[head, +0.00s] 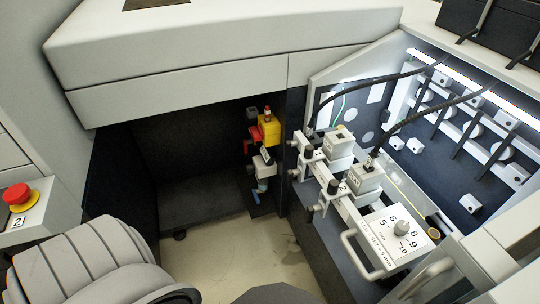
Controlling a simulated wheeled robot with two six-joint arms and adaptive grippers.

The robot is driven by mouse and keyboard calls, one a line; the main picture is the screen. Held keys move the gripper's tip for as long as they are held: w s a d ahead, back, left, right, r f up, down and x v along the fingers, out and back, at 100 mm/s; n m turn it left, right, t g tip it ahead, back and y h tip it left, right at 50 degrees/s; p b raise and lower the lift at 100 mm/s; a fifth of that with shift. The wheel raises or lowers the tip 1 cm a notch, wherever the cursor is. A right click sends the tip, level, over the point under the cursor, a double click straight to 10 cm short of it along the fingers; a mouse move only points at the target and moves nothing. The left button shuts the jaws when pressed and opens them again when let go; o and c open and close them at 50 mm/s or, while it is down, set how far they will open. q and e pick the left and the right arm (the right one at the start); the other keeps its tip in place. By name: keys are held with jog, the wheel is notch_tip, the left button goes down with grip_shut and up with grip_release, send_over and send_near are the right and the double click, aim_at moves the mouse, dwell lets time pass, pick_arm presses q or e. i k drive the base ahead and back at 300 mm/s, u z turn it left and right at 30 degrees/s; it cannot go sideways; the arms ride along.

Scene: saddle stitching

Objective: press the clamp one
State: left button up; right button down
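Two white block-shaped units, a rear one (338,142) and a front one (364,177), sit along a light rail on the right-hand machine. Small knobs and black-topped pins stand beside them, including one black pin (334,187) near the front unit. Black cables run from the units up to the right. No label naming clamp one is readable, so I cannot tell which part it is.
A white plate with a numbered dial (402,228) and a handle (359,255) are at the rail's near end. A red stop button (17,194) is at far left. A yellow and red unit (268,130) hangs in the dark recess. The floor (245,240) between is clear.

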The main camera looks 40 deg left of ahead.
aim_at(291, 173)
jog(key=u, duration=1.55)
jog(key=i, duration=0.5)
jog(key=z, duration=2.1)
jog(key=k, duration=0.6)
jog(key=u, duration=0.85)
jog(key=i, duration=0.5)
